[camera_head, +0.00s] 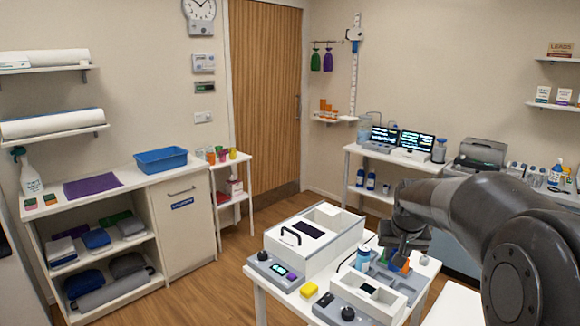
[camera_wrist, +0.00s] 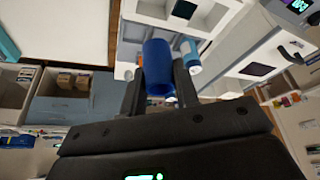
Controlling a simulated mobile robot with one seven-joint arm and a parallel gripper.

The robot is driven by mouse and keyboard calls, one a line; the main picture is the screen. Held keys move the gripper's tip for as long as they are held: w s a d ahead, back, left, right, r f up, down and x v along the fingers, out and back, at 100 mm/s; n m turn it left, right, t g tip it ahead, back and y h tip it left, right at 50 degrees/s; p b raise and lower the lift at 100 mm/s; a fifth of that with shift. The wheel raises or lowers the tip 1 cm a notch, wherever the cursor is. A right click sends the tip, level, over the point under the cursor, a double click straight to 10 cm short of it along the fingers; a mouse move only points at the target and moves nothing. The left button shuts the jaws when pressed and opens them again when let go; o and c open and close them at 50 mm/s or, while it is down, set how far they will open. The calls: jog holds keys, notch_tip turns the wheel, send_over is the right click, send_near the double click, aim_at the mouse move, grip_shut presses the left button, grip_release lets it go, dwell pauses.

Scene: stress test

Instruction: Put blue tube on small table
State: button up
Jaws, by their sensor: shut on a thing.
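A blue tube (camera_wrist: 157,68) stands between the two fingers of my gripper (camera_wrist: 160,92) in the wrist view, and the gripper is shut on it. In the head view my gripper (camera_head: 402,248) is over the right part of a white table (camera_head: 258,294) crowded with devices; my arm partly hides this area. A small blue patch shows below the gripper there, and I cannot tell whether it is the held tube. A small white table (camera_head: 232,165) with several coloured cups on top stands by the door, well to the left of my gripper.
A white and blue bottle (camera_head: 363,258) stands left of my gripper, and a large white box device (camera_head: 315,240) is beyond it. A grey tray (camera_head: 400,284) lies near the gripper. A shelf unit with a blue bin (camera_head: 161,160) is at the left. Wooden floor is clear between.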

jog(key=a+n+y, duration=0.1)
jog(key=a+n, duration=0.1)
jog(key=a, duration=0.9)
jog(key=w+d+f, duration=0.1)
jog(key=w+d, duration=0.1)
jog(key=w, duration=0.5)
jog(key=w+d+f, duration=0.1)
jog(key=w+d, duration=0.2)
jog(key=w, duration=0.5)
jog(key=w+d+f, duration=0.8)
jog(key=w, duration=0.3)
jog(key=shift+w+d+f, duration=0.1)
jog(key=shift+d+f, duration=0.05)
jog(key=shift+f, duration=3)
jog(key=shift+f, duration=0.3)
jog(key=o, duration=1.1)
